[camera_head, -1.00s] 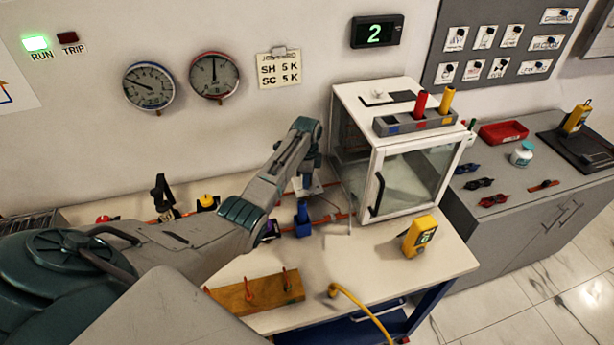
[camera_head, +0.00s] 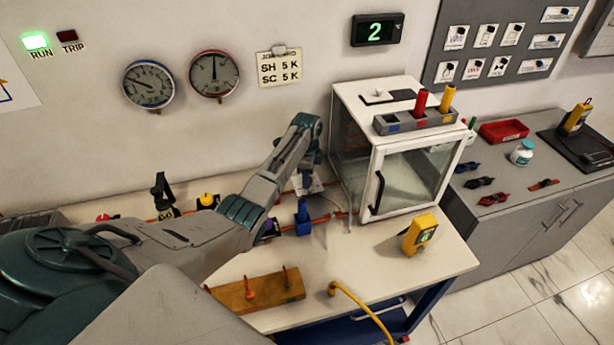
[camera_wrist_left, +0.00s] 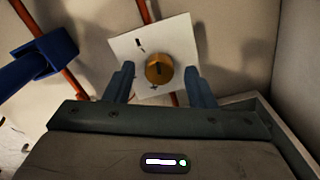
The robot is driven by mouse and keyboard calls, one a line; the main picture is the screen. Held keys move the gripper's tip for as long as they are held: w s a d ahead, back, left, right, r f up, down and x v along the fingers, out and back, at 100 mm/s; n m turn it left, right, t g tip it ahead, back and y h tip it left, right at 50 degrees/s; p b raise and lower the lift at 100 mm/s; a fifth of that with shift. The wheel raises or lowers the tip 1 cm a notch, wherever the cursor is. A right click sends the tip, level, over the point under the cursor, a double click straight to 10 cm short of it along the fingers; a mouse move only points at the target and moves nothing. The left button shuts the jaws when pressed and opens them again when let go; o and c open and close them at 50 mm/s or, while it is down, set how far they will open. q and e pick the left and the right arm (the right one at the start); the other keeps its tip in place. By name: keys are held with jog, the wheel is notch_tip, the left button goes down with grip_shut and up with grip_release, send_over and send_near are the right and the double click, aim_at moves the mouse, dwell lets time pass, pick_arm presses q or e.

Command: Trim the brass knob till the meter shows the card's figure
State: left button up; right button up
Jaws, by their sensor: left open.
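The brass knob (camera_wrist_left: 158,68) sits on a white plate (camera_wrist_left: 125,48) in the left wrist view, with a dark mark on the plate at its upper left. My left gripper (camera_wrist_left: 161,76) is open, one finger on either side of the knob; I cannot tell whether they touch it. In the head view my left gripper (camera_head: 313,172) is low over the bench, left of the glass cabinet, and hides the knob. The wall card (camera_head: 279,68) reads "SH 5 K" and "SC 5 K". A wall display (camera_head: 377,30) shows 2. A yellow handheld meter (camera_head: 419,235) has an unreadable screen.
The glass cabinet (camera_head: 400,165) stands close to the right of my gripper. Blue valve handle (camera_head: 303,216) and orange pipes lie beside it. Two round gauges, left (camera_head: 149,85) and right (camera_head: 214,76), hang on the wall. A wooden block (camera_head: 258,293) with pegs is at the front.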

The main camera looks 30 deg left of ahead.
pick_arm(q)
notch_tip(320, 180, up, 10)
jog(key=b, duration=0.3)
jog(key=shift+r, duration=0.1)
dwell(0.4)
